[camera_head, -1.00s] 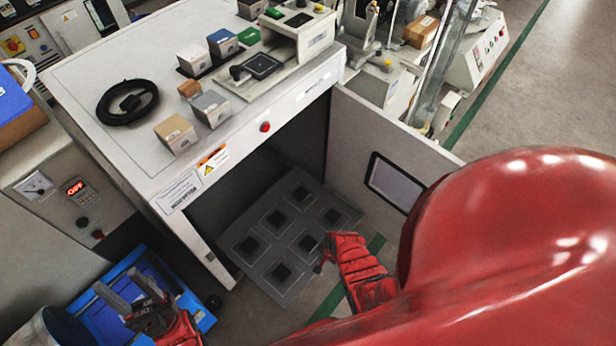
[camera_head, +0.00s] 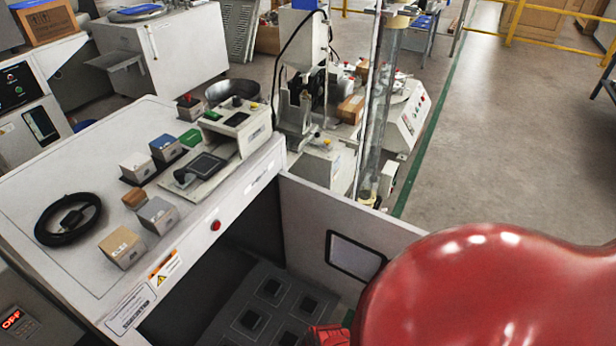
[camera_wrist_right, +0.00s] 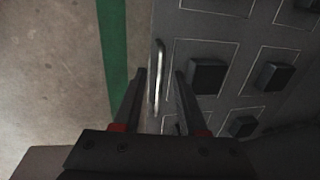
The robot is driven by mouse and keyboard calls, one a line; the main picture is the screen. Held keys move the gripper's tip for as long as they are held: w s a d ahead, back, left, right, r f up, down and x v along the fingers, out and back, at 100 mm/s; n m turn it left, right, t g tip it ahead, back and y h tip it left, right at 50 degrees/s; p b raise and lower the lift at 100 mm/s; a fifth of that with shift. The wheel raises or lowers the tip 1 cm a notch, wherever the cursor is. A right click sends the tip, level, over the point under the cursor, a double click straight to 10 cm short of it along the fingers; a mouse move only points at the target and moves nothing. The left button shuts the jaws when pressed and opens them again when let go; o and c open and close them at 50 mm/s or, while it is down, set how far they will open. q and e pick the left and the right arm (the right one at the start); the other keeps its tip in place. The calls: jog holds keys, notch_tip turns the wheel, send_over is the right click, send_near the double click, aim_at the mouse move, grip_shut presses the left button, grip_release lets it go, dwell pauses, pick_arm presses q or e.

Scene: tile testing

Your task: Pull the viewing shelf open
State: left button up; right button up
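The viewing shelf (camera_head: 280,315) is a dark grey panel with several black square blocks in outlined squares. It shows at the bottom of the head view, at the opening of the white cabinet (camera_head: 75,170). The shelf also fills the right side of the right wrist view (camera_wrist_right: 180,35). A thin metal handle (camera_wrist_right: 158,55) runs along its edge. My right gripper (camera_wrist_right: 160,76) is open, with one finger on each side of the handle and visible gaps. In the head view only a red part of that arm shows; its fingers are hidden or below the picture. My left gripper is not in view.
The cabinet door (camera_head: 310,230), with a small window, stands open right of the shelf. Small sample blocks (camera_head: 122,248), a black cable coil (camera_head: 68,220) and a device (camera_head: 200,170) sit on the cabinet top. A green floor line (camera_wrist_right: 112,50) and bare floor lie beside the shelf.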

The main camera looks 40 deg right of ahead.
jog(key=shift+r, duration=0.15)
jog(key=shift+s+r, duration=0.1)
jog(key=shift+r, duration=0.1)
jog(key=s+r+p, duration=0.1)
jog(key=r+p, duration=0.1)
jog(key=r, duration=0.6)
jog(key=s+d+r+p, duration=0.1)
jog(key=s+r+p, duration=0.1)
jog(key=r, duration=0.6)
jog(key=shift+r, duration=0.2)
